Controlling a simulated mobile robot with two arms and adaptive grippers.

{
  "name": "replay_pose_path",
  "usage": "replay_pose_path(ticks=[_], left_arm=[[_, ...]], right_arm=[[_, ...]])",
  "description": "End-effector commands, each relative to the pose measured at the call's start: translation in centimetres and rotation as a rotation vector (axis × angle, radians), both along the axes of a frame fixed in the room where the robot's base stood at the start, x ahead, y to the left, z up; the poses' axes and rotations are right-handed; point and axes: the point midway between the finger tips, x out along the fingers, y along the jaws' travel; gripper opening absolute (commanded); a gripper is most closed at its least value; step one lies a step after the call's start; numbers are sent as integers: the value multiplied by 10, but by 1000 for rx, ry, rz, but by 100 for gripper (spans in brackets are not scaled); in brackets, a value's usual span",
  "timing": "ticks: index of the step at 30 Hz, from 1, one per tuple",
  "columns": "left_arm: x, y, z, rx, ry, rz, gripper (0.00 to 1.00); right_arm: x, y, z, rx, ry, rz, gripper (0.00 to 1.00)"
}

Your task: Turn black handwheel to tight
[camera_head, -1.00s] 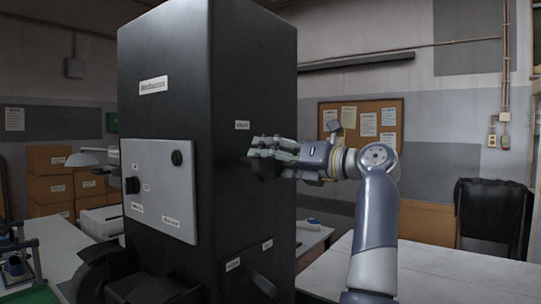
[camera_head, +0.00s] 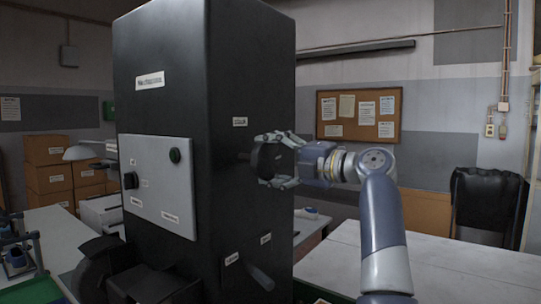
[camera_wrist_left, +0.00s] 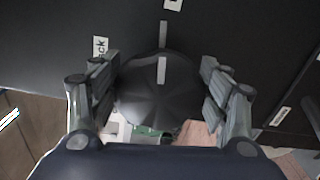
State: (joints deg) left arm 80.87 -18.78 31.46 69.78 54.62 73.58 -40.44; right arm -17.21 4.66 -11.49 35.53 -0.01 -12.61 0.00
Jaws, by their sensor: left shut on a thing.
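The black handwheel (camera_head: 263,160) sticks out from the right face of the tall black machine (camera_head: 250,90). My left gripper (camera_head: 279,160) has its fingers around the wheel, above and below it in the head view. In the left wrist view the handwheel (camera_wrist_left: 158,100) is a dark dome between the fingers of the left gripper (camera_wrist_left: 160,88), which is shut on it. A pale stripe on the wheel lies nearly in line with a pale mark on the machine face. My right gripper is not in view.
The machine's front has a grey panel (camera_head: 159,200) with a green button and a black knob. A lever (camera_head: 260,277) sits low on the right face. A pale table (camera_head: 440,270) stands at right, with a dark-covered bin behind it.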

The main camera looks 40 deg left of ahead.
Motion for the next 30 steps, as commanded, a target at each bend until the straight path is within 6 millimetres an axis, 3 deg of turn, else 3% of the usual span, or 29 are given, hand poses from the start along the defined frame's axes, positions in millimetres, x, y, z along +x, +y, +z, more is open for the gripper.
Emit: replay_pose_path(ticks=[10, 26, 27, 29, 30], left_arm=[[1, -1, 0, -11, 130, -4, 46], [1, -1, -1, -13, 153, -3, 46], [1, -1, -1, -13, 153, -3, 79], [1, -1, -1, -13, 152, -3, 90], [1, -1, -1, -14, 150, -2, 90]], right_arm=[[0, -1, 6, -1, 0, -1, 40], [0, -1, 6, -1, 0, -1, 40], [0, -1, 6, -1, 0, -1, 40], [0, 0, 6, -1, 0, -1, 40], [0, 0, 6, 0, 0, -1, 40]])
